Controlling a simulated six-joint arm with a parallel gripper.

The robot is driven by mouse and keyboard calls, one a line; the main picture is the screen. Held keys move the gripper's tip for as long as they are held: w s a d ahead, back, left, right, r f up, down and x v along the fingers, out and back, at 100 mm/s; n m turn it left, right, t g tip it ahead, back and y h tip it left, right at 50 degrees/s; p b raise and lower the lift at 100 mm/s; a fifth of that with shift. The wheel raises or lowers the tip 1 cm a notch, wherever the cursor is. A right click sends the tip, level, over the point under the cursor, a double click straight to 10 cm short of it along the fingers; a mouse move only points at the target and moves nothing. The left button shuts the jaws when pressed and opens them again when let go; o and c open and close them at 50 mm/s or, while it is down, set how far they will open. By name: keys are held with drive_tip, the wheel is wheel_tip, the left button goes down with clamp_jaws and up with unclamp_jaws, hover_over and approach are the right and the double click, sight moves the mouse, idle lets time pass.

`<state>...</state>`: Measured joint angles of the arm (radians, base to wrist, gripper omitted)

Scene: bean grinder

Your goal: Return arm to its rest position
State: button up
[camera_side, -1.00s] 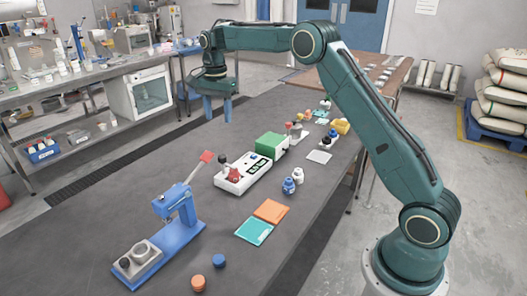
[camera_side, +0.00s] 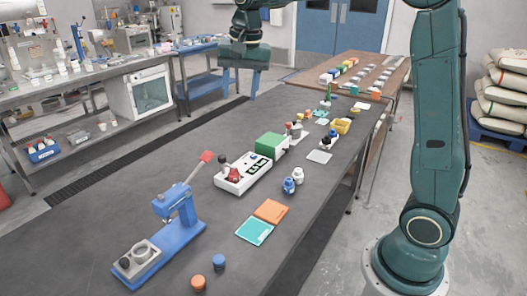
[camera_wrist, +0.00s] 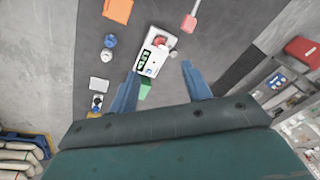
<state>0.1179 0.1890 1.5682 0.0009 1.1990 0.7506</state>
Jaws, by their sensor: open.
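My gripper (camera_side: 239,84) is high above the far part of the dark table in the side view, with its two blue fingers spread and nothing between them. In the wrist view my gripper (camera_wrist: 158,80) is also open and empty, pointing down at the table. The bean grinder is not named on any item; a white device with a green block (camera_side: 252,163) stands mid-table, and it also shows between and beyond the fingers in the wrist view (camera_wrist: 154,52). The upper part of my arm is cut off by the top of the side view.
A blue lever press (camera_side: 175,222) stands at the table's near left. Orange and teal pads (camera_side: 254,232), small blue and white bottles (camera_side: 289,186) and a yellow item (camera_side: 342,126) lie along the right side. The space around my gripper is clear.

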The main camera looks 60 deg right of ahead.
drive_tip(key=s+a+f+n+t, duration=0.1)
drive_tip(key=s+n, duration=0.4)
drive_tip(key=s, duration=0.8)
drive_tip(key=s+a+f+n+t, duration=0.2)
drive_tip(key=s+a+f+n, duration=0.1)
drive_tip(key=s, duration=1)
drive_tip(key=shift+s+a+f+n, duration=0.25)
drive_tip(key=shift+a+n, duration=0.4)
drive_tip(key=shift+n, duration=0.35)
